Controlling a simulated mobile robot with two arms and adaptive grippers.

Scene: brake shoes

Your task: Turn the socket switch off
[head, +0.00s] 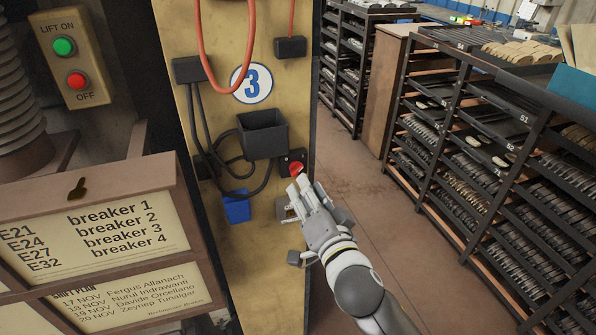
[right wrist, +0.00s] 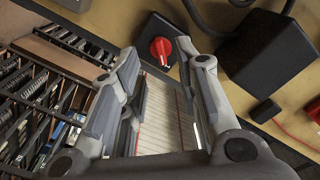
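The socket switch is a red rotary knob (head: 297,170) on a small black box on the yellow column, below and right of a black open holder. My right gripper (head: 303,190) reaches up to the knob from below right in the head view. I cannot tell whether a fingertip touches the knob. My left gripper is not in view.
The yellow column (head: 265,270) carries a black holder (head: 262,134), hanging cables and a blue box (head: 236,208). A lift on/off panel (head: 72,58) and a breaker sign (head: 100,235) stand left. Shelves of brake shoes (head: 470,150) fill the right, with clear floor between.

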